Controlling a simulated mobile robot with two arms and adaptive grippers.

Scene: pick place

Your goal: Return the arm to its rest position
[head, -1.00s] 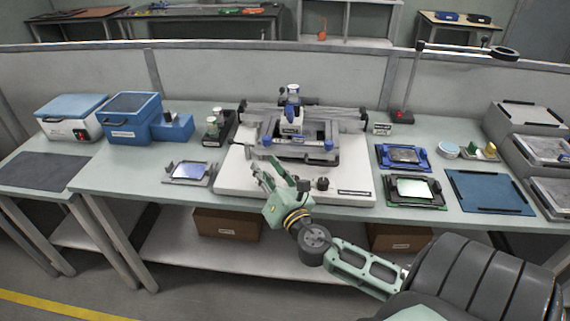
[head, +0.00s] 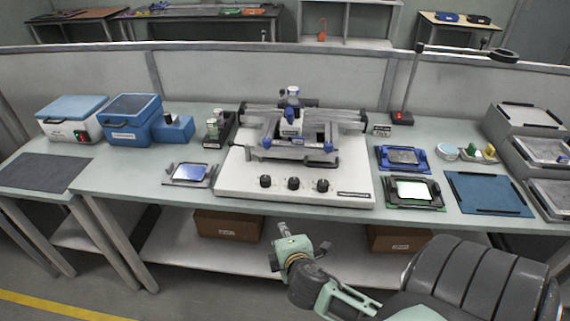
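My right arm comes in from the lower right. Its green and grey gripper (head: 288,240) is in front of the bench, below the level of the bench top and apart from it. The gripper is small and foreshortened, and I cannot make out the gap between its fingers. No object shows in it. My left gripper is not in view.
The bench (head: 130,185) carries a white-based machine (head: 235,185) with three black knobs at its front edge. Blue and green-black frames and a blue mat (head: 488,192) lie right. Boxes sit on the shelf below.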

